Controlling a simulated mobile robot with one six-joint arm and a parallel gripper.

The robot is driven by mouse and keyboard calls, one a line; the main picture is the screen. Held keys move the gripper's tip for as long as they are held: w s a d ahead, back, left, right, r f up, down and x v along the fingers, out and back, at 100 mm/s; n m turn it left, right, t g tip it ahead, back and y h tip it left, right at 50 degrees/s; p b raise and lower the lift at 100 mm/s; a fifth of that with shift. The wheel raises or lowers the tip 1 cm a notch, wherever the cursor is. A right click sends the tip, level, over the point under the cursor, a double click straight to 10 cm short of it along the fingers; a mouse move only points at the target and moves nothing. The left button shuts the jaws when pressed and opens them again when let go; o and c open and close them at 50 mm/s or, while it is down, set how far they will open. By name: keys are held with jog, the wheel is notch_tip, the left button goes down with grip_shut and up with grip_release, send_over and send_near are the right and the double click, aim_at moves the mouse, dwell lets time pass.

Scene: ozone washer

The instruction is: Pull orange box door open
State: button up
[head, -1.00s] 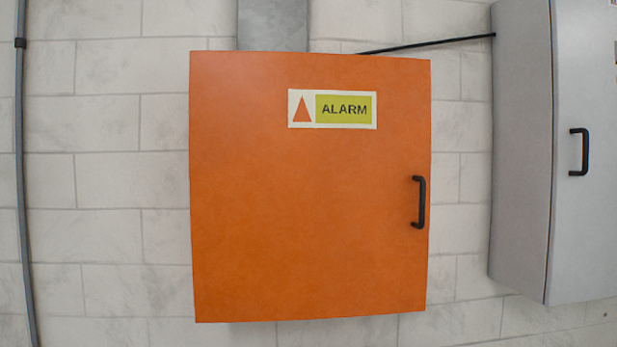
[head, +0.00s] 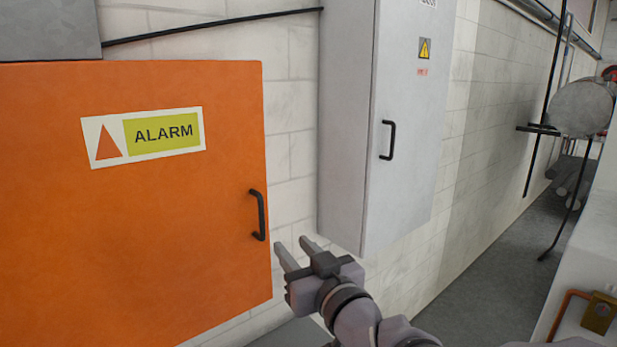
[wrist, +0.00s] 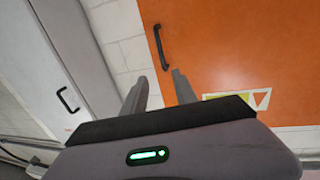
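The orange box door (head: 150,220) with an ALARM label (head: 143,137) fills the left of the head view and looks closed. Its black handle (head: 258,214) is near the door's right edge. My gripper (head: 293,248) is open and empty, to the right of and below the handle in the head view. In the wrist view the two fingers (wrist: 158,90) are apart, with the handle (wrist: 161,47) beyond their tips and the orange door (wrist: 240,50) to the right. The fingers do not appear to touch the handle.
A grey cabinet (head: 400,120) with a black handle (head: 388,140) stands right of the orange box and also shows in the wrist view (wrist: 50,70). A black cable (head: 215,25) runs above. Floor (head: 490,275) is open at right, beside a pale structure (head: 590,240).

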aim_at(263, 213)
jog(key=x, duration=1.1)
jog(key=p+x, duration=0.1)
jog(key=x, duration=0.5)
jog(key=shift+a+r, duration=0.1)
jog(key=shift+a, duration=0.25)
grip_shut()
